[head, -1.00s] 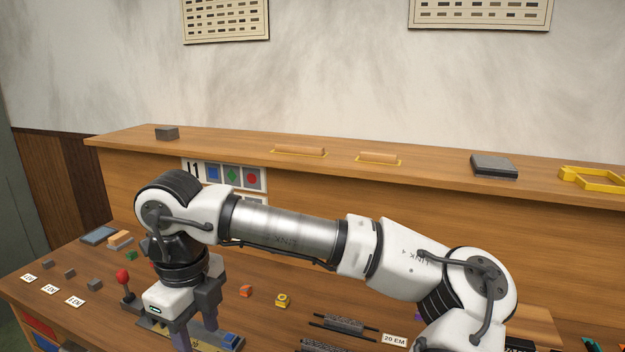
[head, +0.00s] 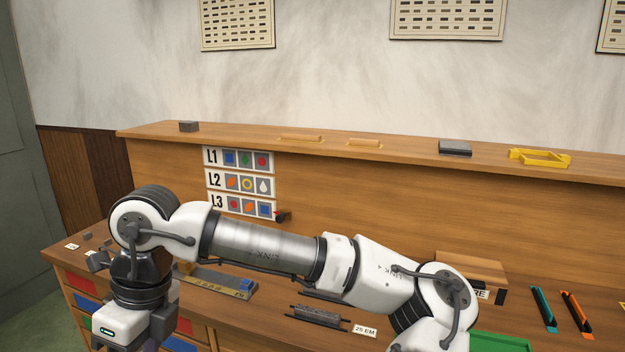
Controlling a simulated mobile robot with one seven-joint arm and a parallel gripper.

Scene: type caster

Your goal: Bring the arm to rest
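My arm (head: 265,248) stretches across the lower half of the head view, from the lower right to the left. My gripper (head: 135,338) hangs at the lower left, pointing down, in front of the workbench (head: 70,257). Its fingers are cut off by the bottom edge of the picture, so I cannot see whether it is open or holds anything.
A composing stick (head: 215,284) with a blue block (head: 246,286) lies just right of my wrist. Dark bars (head: 318,314), a green tray (head: 498,342) and orange and teal tools (head: 577,312) lie further right. A raised shelf (head: 225,137) runs behind.

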